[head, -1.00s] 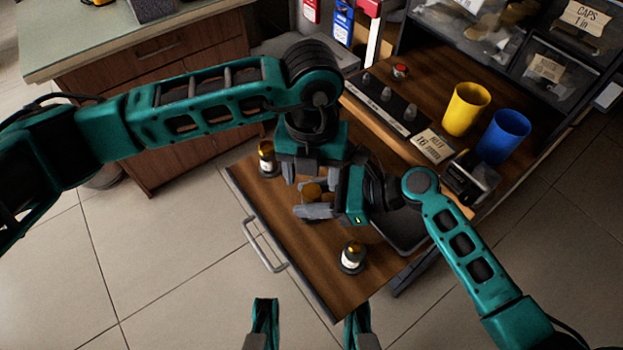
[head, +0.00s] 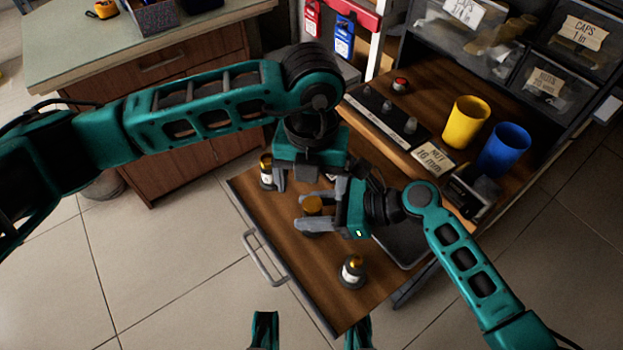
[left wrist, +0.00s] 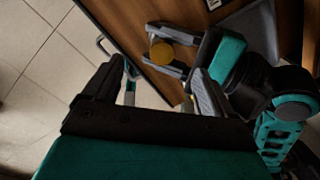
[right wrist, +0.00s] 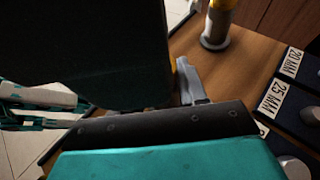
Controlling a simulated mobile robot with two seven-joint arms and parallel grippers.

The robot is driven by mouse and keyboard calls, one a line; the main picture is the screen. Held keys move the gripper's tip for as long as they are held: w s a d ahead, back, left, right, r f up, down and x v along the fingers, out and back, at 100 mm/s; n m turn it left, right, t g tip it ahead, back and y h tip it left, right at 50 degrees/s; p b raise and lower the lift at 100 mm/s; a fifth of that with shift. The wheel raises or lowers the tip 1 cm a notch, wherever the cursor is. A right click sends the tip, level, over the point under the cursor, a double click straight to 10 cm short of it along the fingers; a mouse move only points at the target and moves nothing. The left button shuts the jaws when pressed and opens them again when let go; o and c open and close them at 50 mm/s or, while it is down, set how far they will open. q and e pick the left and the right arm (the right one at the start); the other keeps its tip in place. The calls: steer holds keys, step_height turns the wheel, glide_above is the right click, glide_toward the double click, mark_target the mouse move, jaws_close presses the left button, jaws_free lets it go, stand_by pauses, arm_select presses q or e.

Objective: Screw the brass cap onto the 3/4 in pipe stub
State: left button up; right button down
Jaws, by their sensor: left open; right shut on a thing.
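The brass cap (head: 313,205) sits between the fingers of my right gripper (head: 314,212), which is shut on it above the wooden drawer board. The cap's round top also shows in the left wrist view (left wrist: 162,53). What lies under the cap is hidden. My left gripper (head: 307,180) is open and empty, pointing down just beyond and above the right one. Its spread fingers (left wrist: 155,80) show in the left wrist view. One brass-topped stub on a dark base (head: 352,270) stands at the near right, another (head: 266,172) at the far left. Their sizes cannot be read.
The wooden board (head: 305,275) has a metal handle (head: 264,258) on its front. A yellow cup (head: 465,122), a blue cup (head: 503,150) and a sign reading "NUT 16 mm" (head: 434,158) stand on the raised shelf.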

arm_select(q)
step_height(320, 180, up, 12)
steer(key=shift+f, duration=0.2)
arm_select(e)
steer(key=c, duration=0.5)
jaws_free()
arm_select(q)
step_height(320, 180, up, 3)
steer(key=p, duration=0.3)
steer(key=shift+r, duration=0.2)
arm_select(e)
steer(key=v, duration=1.3)
steer(key=shift+f, duration=0.1)
